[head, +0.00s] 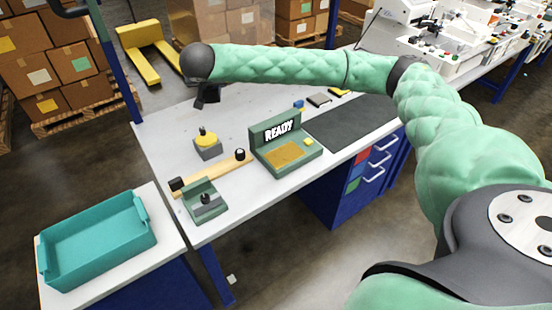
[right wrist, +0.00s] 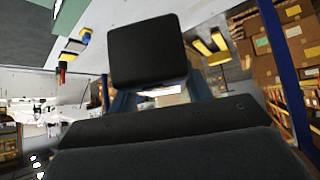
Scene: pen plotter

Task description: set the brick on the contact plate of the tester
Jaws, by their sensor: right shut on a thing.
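The tester (head: 258,155) is a green stand on the workbench with a display reading READY. Its contact plate (head: 286,153) is a flat golden-brown patch, bare in the head view. My right arm reaches across from the right, and my right gripper (head: 208,95) hangs at the arm's left end, behind and left of the tester, above the bench. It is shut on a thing. In the right wrist view a black block (right wrist: 147,48) with rounded corners fills the upper middle; it appears to be the brick, though block and fingers are hard to tell apart. My left gripper is not in view.
A yellow-knobbed device (head: 207,140), a wooden bar (head: 215,170) and a small green fixture (head: 204,203) stand left of the tester. A dark mat (head: 350,122) lies to its right. A teal tray (head: 98,235) sits on the lower left table.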

